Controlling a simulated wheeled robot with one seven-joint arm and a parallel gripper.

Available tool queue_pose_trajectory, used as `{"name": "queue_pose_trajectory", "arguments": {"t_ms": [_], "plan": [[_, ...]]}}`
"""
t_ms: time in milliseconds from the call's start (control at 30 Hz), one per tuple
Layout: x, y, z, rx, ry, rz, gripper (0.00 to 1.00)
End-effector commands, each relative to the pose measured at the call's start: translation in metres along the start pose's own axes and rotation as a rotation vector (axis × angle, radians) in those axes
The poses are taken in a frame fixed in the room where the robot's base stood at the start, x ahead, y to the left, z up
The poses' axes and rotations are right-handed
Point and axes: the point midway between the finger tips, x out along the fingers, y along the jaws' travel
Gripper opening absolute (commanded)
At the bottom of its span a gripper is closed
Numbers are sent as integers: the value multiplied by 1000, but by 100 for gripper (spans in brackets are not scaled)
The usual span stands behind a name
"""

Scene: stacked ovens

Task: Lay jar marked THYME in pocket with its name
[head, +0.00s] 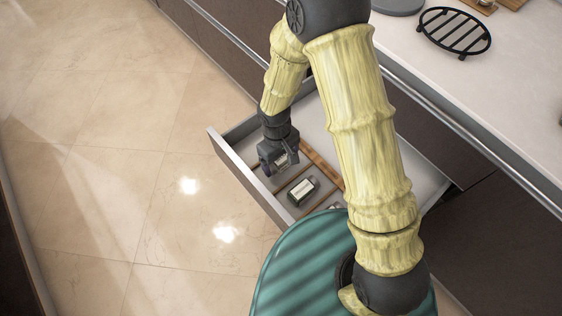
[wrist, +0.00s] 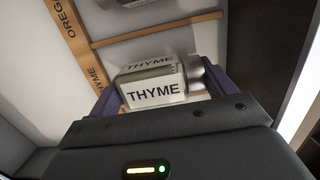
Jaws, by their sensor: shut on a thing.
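The THYME jar (wrist: 155,93) lies on its side across my gripper in the wrist view, its white label facing the camera and its metal lid to the right. My gripper (head: 280,160) is shut on it, down inside the open drawer (head: 231,162) in the head view. A wooden rail (wrist: 82,45) along the pocket row bears the names OREG..., cut off by the frame edge, and ...HYME, partly covered by the gripper. The jar is beside the ...HYME lettering. Whether it touches the drawer floor I cannot tell.
Another jar with a pale label (head: 302,189) lies in the drawer nearer my base. A thin wooden divider (wrist: 150,29) crosses the drawer beyond the held jar. The drawer walls stand close around my gripper. A black trivet (head: 454,33) sits on the counter.

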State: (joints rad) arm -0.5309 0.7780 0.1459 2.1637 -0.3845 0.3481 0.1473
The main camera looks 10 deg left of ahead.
Motion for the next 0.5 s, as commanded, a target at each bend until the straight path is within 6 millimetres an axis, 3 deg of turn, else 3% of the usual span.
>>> {"name": "queue_pose_trajectory", "arguments": {"t_ms": [33,133,500], "plan": [[11,0,-1,0,-3,-1,55],[20,0,-2,1,-2,0,55],[22,0,-3,0,0,0,55]]}}
